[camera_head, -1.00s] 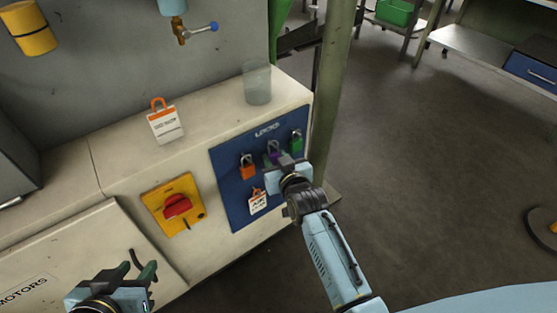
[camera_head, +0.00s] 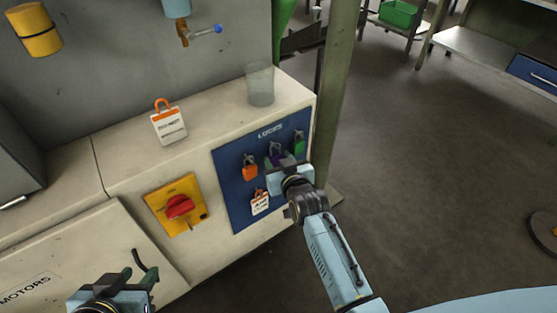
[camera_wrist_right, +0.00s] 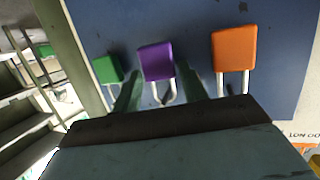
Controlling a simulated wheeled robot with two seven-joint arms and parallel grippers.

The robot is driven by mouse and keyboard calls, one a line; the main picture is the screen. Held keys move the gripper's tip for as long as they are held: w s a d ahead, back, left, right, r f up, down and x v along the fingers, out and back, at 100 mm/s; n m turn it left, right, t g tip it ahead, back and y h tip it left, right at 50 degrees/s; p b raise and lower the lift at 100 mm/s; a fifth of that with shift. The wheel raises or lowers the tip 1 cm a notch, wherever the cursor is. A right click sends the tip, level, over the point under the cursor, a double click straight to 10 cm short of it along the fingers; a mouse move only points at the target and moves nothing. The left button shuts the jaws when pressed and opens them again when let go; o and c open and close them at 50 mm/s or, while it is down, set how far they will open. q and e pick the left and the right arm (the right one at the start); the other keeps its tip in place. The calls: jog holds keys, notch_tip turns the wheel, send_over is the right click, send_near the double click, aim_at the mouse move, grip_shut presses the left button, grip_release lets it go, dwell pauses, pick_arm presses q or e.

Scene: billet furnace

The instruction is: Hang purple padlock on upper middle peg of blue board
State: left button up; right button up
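The purple padlock (camera_head: 279,159) is at the upper middle peg of the blue board (camera_head: 233,187), mostly hidden by my right gripper in the head view. In the right wrist view the padlock (camera_wrist_right: 155,60) appears with its body above its shackle, because that view is upside down. The fingers of my right gripper (camera_wrist_right: 159,72) stand on either side of it and look apart from it. Whether the shackle is around the peg is unclear. My left gripper (camera_head: 139,277) is open and empty at the lower left, away from the board.
An orange padlock (camera_head: 250,173) and a green padlock (camera_head: 299,146) hang on either side of the purple one. A white tag (camera_head: 260,203) hangs below. An orange-and-white tag (camera_head: 169,125) and a clear cup (camera_head: 261,86) stand on the ledge. A red switch (camera_head: 179,207) is left of the board.

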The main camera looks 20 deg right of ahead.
jog(key=shift+o, duration=1.4)
pick_arm(q)
jog(key=s+a+f+g+y+p, duration=0.2)
jog(key=s+a+f+g+p, duration=0.25)
jog(key=s, duration=0.45)
notch_tip(320, 180, down, 8)
jog(key=w+a+g+p, duration=0.1)
jog(key=g, duration=0.1)
jog(key=shift+w+a+f, duration=0.15)
jog(key=shift+w+a, duration=0.1)
jog(key=shift+w, duration=0.1)
pick_arm(e)
jog(key=v, duration=1.3)
jog(key=shift+s, duration=0.2)
pick_arm(q)
jog(key=shift+s, duration=0.1)
pick_arm(e)
jog(key=shift+d, duration=0.1)
